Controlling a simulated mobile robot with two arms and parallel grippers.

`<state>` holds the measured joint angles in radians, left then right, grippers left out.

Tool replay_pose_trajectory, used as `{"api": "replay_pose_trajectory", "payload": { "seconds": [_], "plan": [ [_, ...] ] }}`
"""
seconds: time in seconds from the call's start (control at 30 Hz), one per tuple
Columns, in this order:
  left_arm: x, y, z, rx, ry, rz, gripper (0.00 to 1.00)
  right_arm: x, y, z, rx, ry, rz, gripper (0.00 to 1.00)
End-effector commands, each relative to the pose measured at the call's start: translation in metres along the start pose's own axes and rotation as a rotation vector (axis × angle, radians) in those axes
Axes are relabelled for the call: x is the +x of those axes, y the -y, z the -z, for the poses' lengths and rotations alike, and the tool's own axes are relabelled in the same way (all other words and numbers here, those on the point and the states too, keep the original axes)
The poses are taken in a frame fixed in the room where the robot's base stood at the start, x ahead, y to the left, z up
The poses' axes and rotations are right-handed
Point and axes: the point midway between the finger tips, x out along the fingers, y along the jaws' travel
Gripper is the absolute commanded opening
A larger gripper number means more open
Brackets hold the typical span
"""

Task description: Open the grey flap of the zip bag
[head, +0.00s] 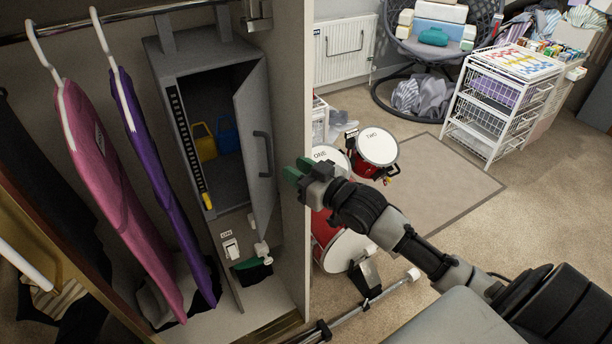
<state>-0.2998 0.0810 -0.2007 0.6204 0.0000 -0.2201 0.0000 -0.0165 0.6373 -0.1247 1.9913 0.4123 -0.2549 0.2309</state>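The zip bag (185,62) is a tall grey box-like case hanging from the rail in the wardrobe at left. Its grey flap (255,130), with a dark handle (263,153), stands swung out to the right, and the inside shows. A black zip strip with a yellow pull (207,201) runs down its left edge. My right gripper (292,173), with green fingertips, is to the right of the flap and appears apart from it, in front of the wardrobe's side panel. The gap between its fingers cannot be made out. My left gripper is not in view.
A yellow item (204,146) and a blue item (228,135) are inside the bag. Pink (112,185) and purple (160,185) garments hang left of it. The wardrobe side panel (297,90) stands beside the flap. Red drums (378,147) and a wire drawer unit (500,105) stand right.

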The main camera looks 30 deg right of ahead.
Motion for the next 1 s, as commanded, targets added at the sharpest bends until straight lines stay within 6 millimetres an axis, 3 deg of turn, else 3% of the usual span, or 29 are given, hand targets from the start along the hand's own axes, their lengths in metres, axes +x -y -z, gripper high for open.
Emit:
{"api": "replay_pose_trajectory", "payload": {
  "seconds": [0.2, 0.53, 0.67, 0.77, 0.83, 0.93, 1.0],
  "plan": [
    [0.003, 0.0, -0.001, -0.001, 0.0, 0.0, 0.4, -0.022, -0.001, -0.001, 0.0, 0.0, 0.0, 0.32],
    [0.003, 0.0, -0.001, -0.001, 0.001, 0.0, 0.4, -0.025, -0.001, 0.001, 0.0, -0.002, 0.0, 0.32],
    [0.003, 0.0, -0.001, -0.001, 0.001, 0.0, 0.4, -0.024, -0.005, -0.011, 0.004, 0.019, -0.016, 0.12],
    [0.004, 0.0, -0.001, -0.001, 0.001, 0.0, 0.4, -0.024, -0.019, -0.054, 0.017, 0.093, -0.066, 0.0],
    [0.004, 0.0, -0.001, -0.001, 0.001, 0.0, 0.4, -0.028, -0.032, -0.107, 0.027, 0.188, -0.12, 0.0],
    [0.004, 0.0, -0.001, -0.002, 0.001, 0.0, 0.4, -0.051, -0.043, -0.21, 0.041, 0.377, -0.201, 0.0],
    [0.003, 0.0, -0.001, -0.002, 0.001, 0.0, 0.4, -0.082, -0.038, -0.288, 0.049, 0.533, -0.241, 0.0]
  ]
}}
